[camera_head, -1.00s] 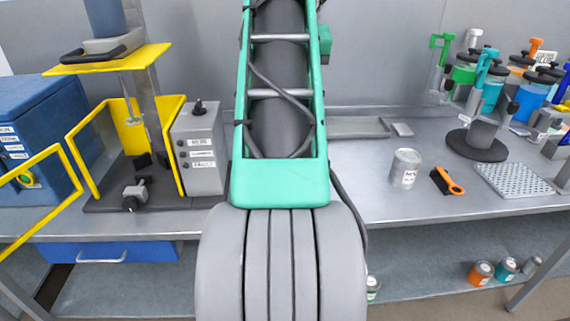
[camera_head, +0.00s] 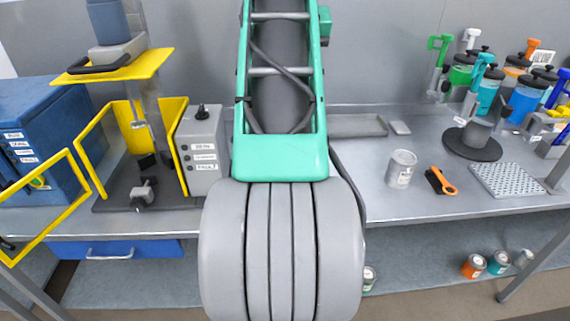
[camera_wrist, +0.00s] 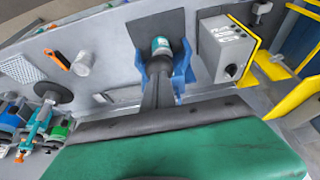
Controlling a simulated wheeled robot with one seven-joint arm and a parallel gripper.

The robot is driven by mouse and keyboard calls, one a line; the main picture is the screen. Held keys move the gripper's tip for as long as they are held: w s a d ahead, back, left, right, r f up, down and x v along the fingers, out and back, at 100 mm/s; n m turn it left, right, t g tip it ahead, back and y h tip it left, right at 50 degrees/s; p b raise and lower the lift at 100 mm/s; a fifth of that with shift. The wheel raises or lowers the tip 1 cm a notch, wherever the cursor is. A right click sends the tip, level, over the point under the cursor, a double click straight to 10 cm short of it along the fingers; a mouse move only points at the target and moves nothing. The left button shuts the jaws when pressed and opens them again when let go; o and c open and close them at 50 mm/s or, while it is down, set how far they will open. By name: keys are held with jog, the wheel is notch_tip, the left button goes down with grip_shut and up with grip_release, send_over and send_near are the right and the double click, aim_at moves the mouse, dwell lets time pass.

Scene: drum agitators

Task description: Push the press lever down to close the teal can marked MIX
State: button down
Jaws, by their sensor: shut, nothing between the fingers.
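The teal can (camera_wrist: 161,46) stands on a dark base plate (camera_wrist: 124,31) in the wrist view; its marking is too small to read. Blue press parts (camera_wrist: 182,72) stand on both sides of it. I cannot make out the press lever as a separate part; it may be behind my fingers. My gripper (camera_wrist: 157,68) is shut and empty, its dark grey fingers pointing at the press and overlapping it in the picture. Whether they touch anything I cannot tell. In the head view my arm hides the press, the teal can and my gripper.
A grey control box (camera_head: 202,150) and a yellow-framed machine (camera_head: 145,120) stand left of my arm.

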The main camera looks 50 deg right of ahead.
jog(key=shift+w+d+r+p, duration=0.15)
jog(key=shift+d+r+p, duration=0.05)
jog(key=shift+r+p, duration=0.55)
jog(key=shift+w+d+r+p, duration=0.2)
jog(key=shift+r+p, duration=0.45)
jog(key=shift+r, duration=0.05)
jog(key=shift+w+d+r+p, duration=0.15)
jog(key=shift+d+r+p, duration=0.05)
jog(key=shift+r+p, duration=0.55)
notch_tip(320, 180, up, 7)
jog(key=p, duration=0.6)
jog(key=shift+f, duration=0.1)
jog(key=w+a+f+n+t+y+b, duration=0.1)
jog(key=w+a+f+n, duration=0.3)
jog(key=a+f, duration=0.5)
jog(key=w+a+f+n+b, duration=0.1)
jog(key=w+a+f+n, duration=0.1)
jog(key=w+a+f, duration=0.55)
jog(key=s+a+f+n+y, duration=0.1)
jog(key=s+a+f+n, duration=0.1)
jog(key=a+f, duration=0.7)
jog(key=s+a+f+n+y+b, duration=0.1)
jog(key=s+a+f, duration=0.3)
jog(key=a+f, duration=0.4)
jog(key=shift+s+a+f+n+t, duration=0.2)
jog(key=shift+a+f+n+t, duration=0.15)
jog(key=shift+a, duration=0.45)
